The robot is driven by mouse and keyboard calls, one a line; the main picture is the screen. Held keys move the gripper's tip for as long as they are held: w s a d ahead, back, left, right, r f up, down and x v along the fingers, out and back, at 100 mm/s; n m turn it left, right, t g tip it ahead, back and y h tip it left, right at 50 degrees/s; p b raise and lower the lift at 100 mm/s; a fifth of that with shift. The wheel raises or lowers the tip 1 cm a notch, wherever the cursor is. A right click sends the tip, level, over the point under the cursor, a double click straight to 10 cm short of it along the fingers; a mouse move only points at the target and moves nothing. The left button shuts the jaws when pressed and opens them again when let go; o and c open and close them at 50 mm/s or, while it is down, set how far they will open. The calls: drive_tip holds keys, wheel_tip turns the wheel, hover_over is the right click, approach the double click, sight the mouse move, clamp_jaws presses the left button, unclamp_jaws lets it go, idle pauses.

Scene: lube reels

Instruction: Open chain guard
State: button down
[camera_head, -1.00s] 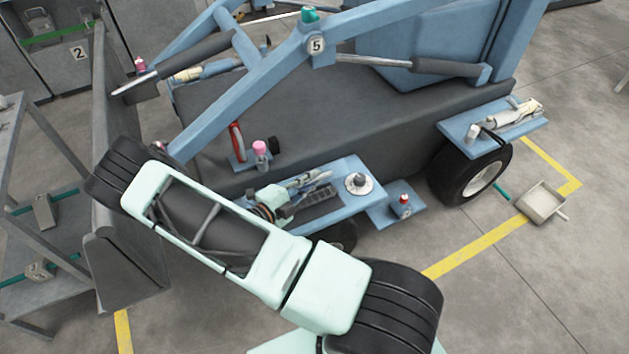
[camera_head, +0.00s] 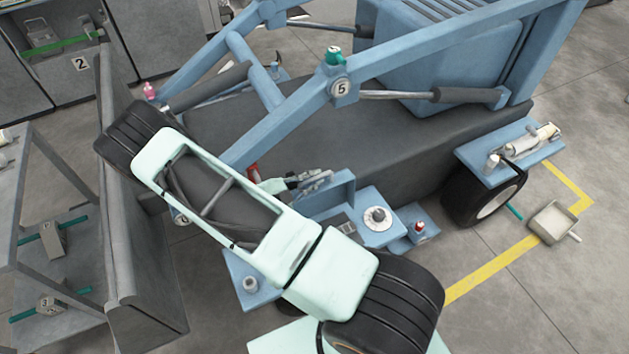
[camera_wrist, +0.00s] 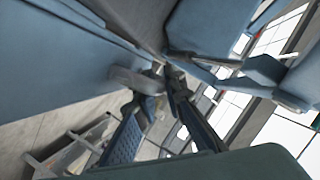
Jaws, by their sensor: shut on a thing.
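The chain guard (camera_head: 336,194) appears as a blue panel, standing raised above the blue side deck of the blue machine. A dark slatted part (camera_head: 341,226), probably the chain, shows beside its foot. My gripper (camera_head: 318,180) is at the panel's upper left edge. In the wrist view, my gripper's fingers (camera_wrist: 163,84) converge near a pale grey rounded bar (camera_wrist: 133,80), probably the guard's handle. The fingers look shut on it, but the exact contact is unclear. My forearm hides part of the deck and the guard's left lower side.
A round dial (camera_head: 378,218) sits on the deck right of the guard, with a red button (camera_head: 420,228) beyond it. The machine's sloping blue arm (camera_head: 290,105) passes above my gripper. A grey bench (camera_head: 35,200) stands left.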

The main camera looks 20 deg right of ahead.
drive_tip(key=shift+w, duration=0.4)
drive_tip(key=shift+w+a, duration=0.1)
drive_tip(key=c, duration=2.3)
unclamp_jaws()
drive_tip(key=shift+f, duration=0.1)
drive_tip(key=v, duration=1.2)
